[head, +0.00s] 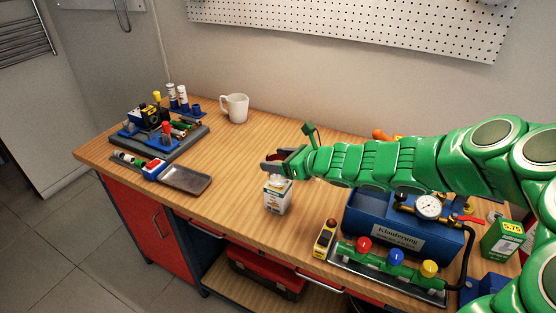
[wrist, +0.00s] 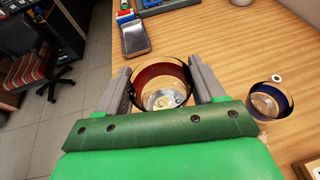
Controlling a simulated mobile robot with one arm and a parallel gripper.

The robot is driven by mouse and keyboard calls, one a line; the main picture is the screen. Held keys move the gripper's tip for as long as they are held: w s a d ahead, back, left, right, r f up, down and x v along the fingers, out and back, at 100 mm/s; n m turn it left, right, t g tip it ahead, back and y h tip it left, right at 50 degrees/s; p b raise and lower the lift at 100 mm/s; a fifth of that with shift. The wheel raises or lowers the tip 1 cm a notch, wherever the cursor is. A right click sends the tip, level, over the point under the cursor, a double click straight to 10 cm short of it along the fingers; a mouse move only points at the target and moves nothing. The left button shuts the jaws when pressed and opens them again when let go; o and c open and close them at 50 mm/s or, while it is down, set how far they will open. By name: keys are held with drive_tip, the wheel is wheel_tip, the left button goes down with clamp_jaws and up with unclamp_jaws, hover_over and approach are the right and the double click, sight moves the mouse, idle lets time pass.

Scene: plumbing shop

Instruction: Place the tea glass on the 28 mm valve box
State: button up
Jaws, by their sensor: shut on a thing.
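My gripper (wrist: 161,86) is shut on a clear tea glass with a dark red band (wrist: 160,74), held between its two grey jaws. In the head view my gripper (head: 276,162) is directly above a small white box with a printed label (head: 277,198), which stands upright on the workbench. The glass is mostly hidden there by the jaws. Its lower part overlaps the top of the box, and I cannot tell whether they touch. The box's size marking is too small to read. A second glass with a blue band (wrist: 270,101) stands to the right in the wrist view.
A white mug (head: 235,108) stands at the back of the workbench (head: 230,190). A dark tray (head: 185,180) lies at left. Bench left of the box is clear.

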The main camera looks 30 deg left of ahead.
drive_tip(key=shift+f, duration=0.2)
drive_tip(key=o, duration=1.1)
drive_tip(key=shift+d+r, duration=0.15)
drive_tip(key=shift+r, duration=0.05)
drive_tip(key=v, duration=1.1)
drive_tip(key=shift+d, duration=0.3)
drive_tip(key=shift+s+r, duration=0.1)
